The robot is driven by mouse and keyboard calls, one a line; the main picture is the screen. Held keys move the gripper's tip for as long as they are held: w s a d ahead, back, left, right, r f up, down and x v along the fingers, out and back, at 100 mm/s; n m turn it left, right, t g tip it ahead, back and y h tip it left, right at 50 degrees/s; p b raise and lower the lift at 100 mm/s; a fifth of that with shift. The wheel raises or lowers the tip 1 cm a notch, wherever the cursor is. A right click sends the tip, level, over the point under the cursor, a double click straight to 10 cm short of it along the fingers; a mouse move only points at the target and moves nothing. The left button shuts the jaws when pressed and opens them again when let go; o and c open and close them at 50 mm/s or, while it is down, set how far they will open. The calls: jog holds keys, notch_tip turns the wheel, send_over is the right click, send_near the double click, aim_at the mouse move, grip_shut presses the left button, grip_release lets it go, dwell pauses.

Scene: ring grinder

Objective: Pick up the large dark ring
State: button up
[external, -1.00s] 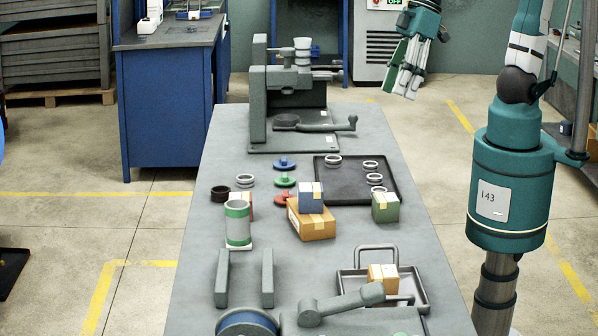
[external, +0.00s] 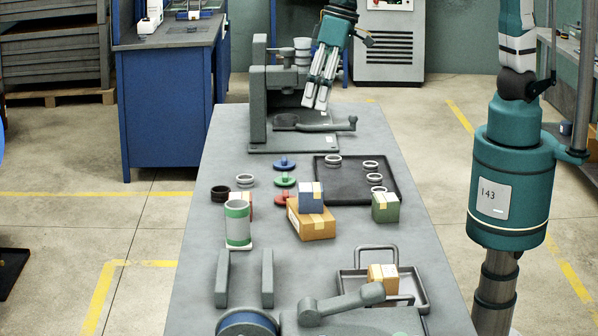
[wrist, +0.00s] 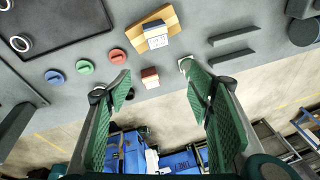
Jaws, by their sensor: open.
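The large dark ring (external: 220,193) lies flat on the grey bench, near its left edge in the external view. A lighter metal ring (external: 245,180) lies just beyond it to the right. My gripper (external: 315,106) is open and empty, high over the far end of the bench in front of the grey press, well away from the dark ring. In the wrist view my gripper's green-padded fingers (wrist: 157,73) are spread wide.
Blue, green and red knobs (external: 284,181) stand right of the ring. A green-banded cylinder (external: 238,222) stands nearer the camera. Stacked boxes (external: 311,222) and a black tray (external: 336,190) with lighter rings are further right. The grey press (external: 258,100) is at the far end.

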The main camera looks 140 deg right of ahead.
jog(key=w+d+f+m+g, duration=0.1)
jog(key=w+d+f+m, duration=0.2)
jog(key=d+f, duration=0.35)
jog(key=w+d+f+m+g, duration=0.1)
jog(key=w+d+f+m, duration=0.2)
jog(key=d, duration=0.6)
jog(key=m+g+y+p, duration=0.1)
jog(key=m, duration=0.3)
send_near(221, 187)
jog(key=shift+w+a+f, duration=0.25)
jog(key=shift+w+a, duration=0.15)
jog(key=shift+a, duration=0.1)
jog(key=shift+w+a+f, duration=0.25)
jog(key=shift+w+a, duration=0.1)
jog(key=shift+a, duration=0.1)
jog(key=shift+f, duration=1.3)
jog(key=shift+w+f, duration=0.1)
jog(key=shift+f, duration=2.5)
jog(key=c, duration=1.1)
